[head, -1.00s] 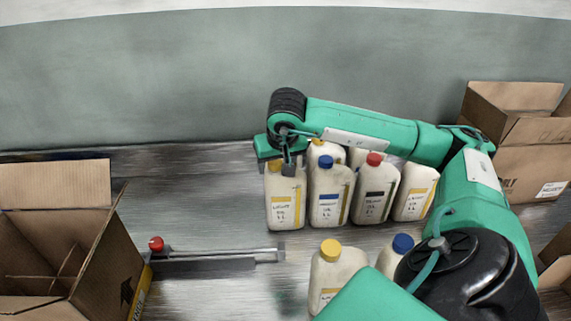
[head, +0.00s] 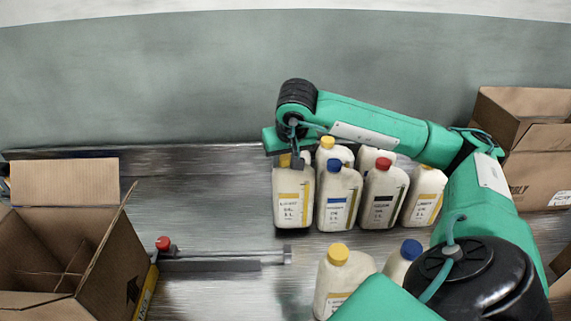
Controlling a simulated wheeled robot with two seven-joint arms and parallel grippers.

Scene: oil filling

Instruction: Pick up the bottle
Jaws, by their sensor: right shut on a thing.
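Several white bottles with coloured caps stand in a group on the metal table. My right gripper (head: 291,158) is at the top of the front-left bottle (head: 292,197), which has a yellow-striped label, and is shut on it. The gripper hides most of this bottle's cap. A blue-capped bottle (head: 338,198) and a red-capped bottle (head: 383,197) stand beside it to the right. Another yellow-capped bottle (head: 334,150) is just behind. My left gripper is not in view.
An open cardboard box with dividers (head: 95,255) stands at the left, beside a metal bar (head: 220,260) with a red knob (head: 162,243). Two more bottles, yellow-capped (head: 340,280) and blue-capped (head: 400,262), are in front. Cardboard boxes (head: 535,165) stand at the right.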

